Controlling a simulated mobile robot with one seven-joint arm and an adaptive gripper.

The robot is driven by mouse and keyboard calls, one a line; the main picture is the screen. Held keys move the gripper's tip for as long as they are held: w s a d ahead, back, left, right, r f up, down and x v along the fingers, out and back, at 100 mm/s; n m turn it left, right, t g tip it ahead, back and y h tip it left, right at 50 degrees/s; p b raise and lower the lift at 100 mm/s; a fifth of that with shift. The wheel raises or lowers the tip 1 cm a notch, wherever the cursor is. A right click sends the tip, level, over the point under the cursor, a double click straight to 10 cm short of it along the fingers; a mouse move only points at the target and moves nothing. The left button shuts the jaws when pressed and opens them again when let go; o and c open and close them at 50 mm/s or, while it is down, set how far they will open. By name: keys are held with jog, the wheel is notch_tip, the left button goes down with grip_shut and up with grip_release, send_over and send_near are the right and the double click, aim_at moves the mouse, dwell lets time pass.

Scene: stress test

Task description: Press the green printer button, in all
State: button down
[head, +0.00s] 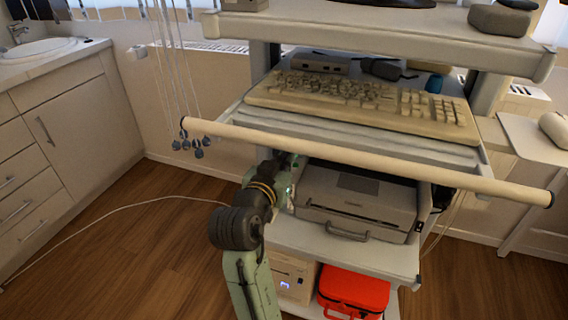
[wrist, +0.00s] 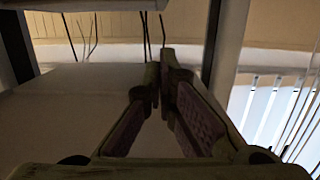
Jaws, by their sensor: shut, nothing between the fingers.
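The printer (head: 355,198) is a pale grey box with a darker panel on top and a handle at its front. It stands on the cart's middle shelf. My arm reaches up to the printer's left side, and my gripper is mostly hidden there beneath the cart's front rail. A small green glint shows beside my wrist at the printer's left edge; I cannot tell whether it is the button. In the wrist view, my gripper (wrist: 160,78) has its fingertips together, with nothing between them. A plain pale surface lies left of and below the fingers; no button is clear there.
A long cream rail (head: 370,160) crosses the cart's front, above my wrist. A beige keyboard (head: 365,100) lies on the shelf above the printer. A red case (head: 352,291) sits below. Cables with blue ends (head: 199,142) hang at the left. Open wooden floor lies left.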

jog(key=p, duration=0.1)
send_over(294, 171)
jog(key=shift+s+f, duration=0.25)
jog(key=shift+f, duration=0.1)
jog(key=f, duration=0.3)
jog(key=shift+w+f, duration=0.2)
jog(key=shift+f, duration=0.45)
jog(key=shift+f, duration=0.1)
